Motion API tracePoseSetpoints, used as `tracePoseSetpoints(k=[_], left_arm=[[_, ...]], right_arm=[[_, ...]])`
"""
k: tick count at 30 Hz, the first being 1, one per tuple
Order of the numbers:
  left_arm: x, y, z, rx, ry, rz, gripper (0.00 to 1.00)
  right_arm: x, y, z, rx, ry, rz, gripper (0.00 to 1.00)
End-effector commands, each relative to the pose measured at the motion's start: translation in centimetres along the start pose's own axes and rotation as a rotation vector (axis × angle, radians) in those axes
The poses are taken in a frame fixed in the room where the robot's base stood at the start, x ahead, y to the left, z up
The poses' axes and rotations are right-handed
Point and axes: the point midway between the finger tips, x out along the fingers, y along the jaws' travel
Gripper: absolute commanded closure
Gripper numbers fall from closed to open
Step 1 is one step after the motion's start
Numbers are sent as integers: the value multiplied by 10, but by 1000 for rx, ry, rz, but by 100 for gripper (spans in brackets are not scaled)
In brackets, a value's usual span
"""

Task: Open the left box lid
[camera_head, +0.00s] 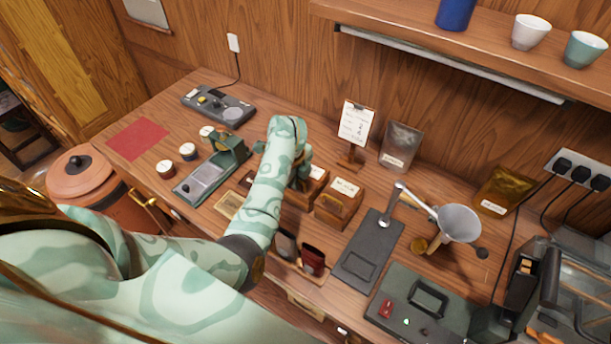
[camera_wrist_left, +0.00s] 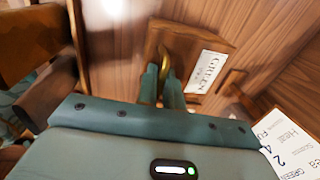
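The left box (camera_head: 312,183) is wooden with a pale label and stands on the counter, partly hidden behind my left forearm. A similar box (camera_head: 338,204) stands to its right. In the left wrist view the left box's lid (camera_wrist_left: 222,40) shows its label, with a curved brass handle (camera_wrist_left: 164,62). My left gripper (camera_wrist_left: 165,88) is at this handle; its two fingers are close together with the brass between them. In the head view its fingertips are hidden by the arm. Whether the lid is raised at all is unclear. My right gripper is not in view.
A card on a stand (camera_head: 356,124) and a grey pouch (camera_head: 402,146) stand behind the boxes. A dark tray (camera_head: 369,250) and a metal funnel (camera_head: 459,223) are to the right. A scale-like device (camera_head: 208,178) is left of the arm. A shelf (camera_head: 470,50) overhangs the back.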

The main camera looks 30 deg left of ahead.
Motion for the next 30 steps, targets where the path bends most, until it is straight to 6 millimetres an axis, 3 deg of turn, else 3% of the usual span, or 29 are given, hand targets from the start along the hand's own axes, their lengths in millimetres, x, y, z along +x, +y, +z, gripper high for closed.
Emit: tracePoseSetpoints(k=[8, 18, 30], left_arm=[[-1, -1, 0, 0, 0, -1, 93], [-19, -13, 0, 1, 0, -2, 93], [-21, -16, 0, 0, 1, -1, 93]], right_arm=[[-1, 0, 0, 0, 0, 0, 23], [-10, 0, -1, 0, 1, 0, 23], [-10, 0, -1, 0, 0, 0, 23]])
